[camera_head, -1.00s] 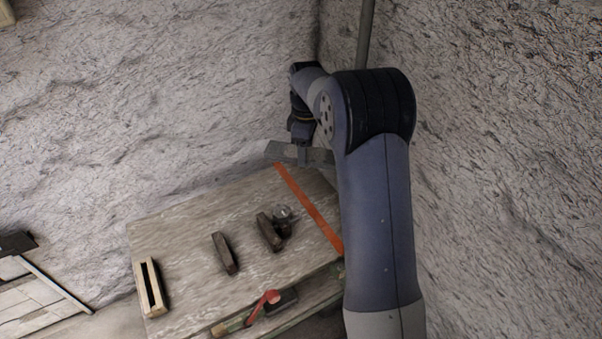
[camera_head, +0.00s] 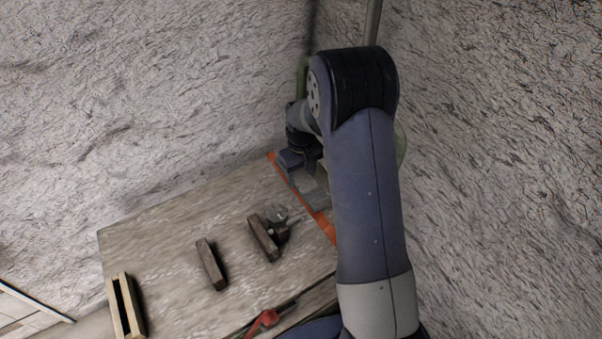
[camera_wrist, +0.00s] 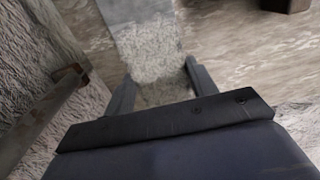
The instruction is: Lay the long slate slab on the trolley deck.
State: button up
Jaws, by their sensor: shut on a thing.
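My gripper (camera_head: 300,172) is shut on the long slate slab (camera_wrist: 150,50), a flat grey piece. In the wrist view the slab runs between the two fingers (camera_wrist: 157,90) and out past the top edge. In the head view only a small grey part of the slab (camera_head: 307,183) shows beside my arm, over the far right of a broad pale top (camera_head: 160,240). My arm hides the rest. I cannot tell whether the slab touches that top, nor whether that top is the trolley deck.
An orange strip (camera_head: 310,212) runs along the top's right side. Two dark blocks (camera_head: 211,264) (camera_head: 263,238), a round metal piece (camera_head: 276,213) and a slotted pale wooden block (camera_head: 125,306) stand on it. A red-ended lever (camera_head: 262,319) is at the front. Rough walls close behind.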

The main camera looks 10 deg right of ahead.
jog(key=shift+r, duration=0.1)
jog(key=shift+f+b, duration=1.85)
jog(key=shift+f, duration=1)
jog(key=shift+f+b, duration=0.45)
jog(key=shift+f, duration=0.2)
jog(key=o, duration=1.7)
jog(key=shift+f, duration=0.1)
jog(key=shift+r+p, duration=1.4)
jog(key=shift+r, duration=0.65)
